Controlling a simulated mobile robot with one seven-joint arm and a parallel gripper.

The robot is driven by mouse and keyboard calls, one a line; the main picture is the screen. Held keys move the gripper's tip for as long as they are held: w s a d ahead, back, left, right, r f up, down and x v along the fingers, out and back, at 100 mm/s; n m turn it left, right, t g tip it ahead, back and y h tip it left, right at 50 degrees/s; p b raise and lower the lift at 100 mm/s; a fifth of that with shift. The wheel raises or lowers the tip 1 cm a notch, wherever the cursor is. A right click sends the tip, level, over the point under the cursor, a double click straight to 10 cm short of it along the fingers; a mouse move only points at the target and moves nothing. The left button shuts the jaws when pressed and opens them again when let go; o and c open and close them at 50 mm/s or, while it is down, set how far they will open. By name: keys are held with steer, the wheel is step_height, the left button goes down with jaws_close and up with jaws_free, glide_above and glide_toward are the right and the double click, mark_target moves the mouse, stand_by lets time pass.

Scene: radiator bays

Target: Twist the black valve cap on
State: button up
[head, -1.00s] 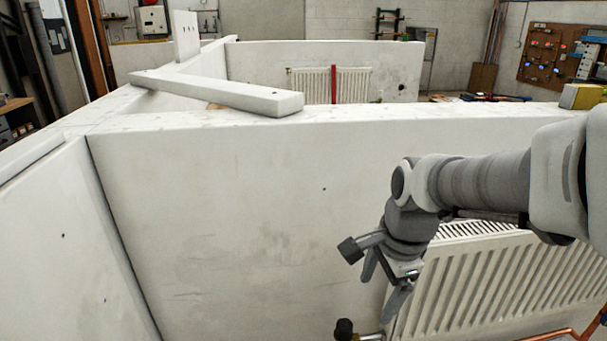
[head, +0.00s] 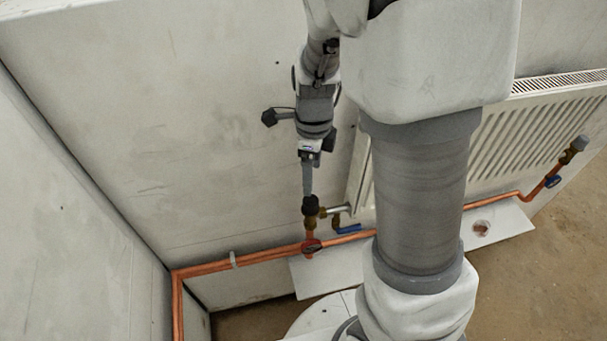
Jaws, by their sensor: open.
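The black valve cap (head: 310,205) sits upright on top of the brass valve body (head: 311,222) at the radiator's left end. My gripper (head: 308,192) points down from above, with its fingertips right at the cap. The fingers overlap in this view, so I cannot tell whether they touch the cap or stand on either side of it. The gripper is open. The radiator (head: 535,125) hangs on the pale wall, partly hidden behind my arm.
Copper pipes (head: 205,267) run low along the wall to the valve. Another valve (head: 574,149) is at the radiator's right end. A white board (head: 500,228) lies below the radiator.

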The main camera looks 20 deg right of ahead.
mark_target(311, 200)
step_height(311, 200, down, 11)
steer(key=shift+r+b, duration=0.1)
steer(key=shift+b, duration=1.05)
jaws_close()
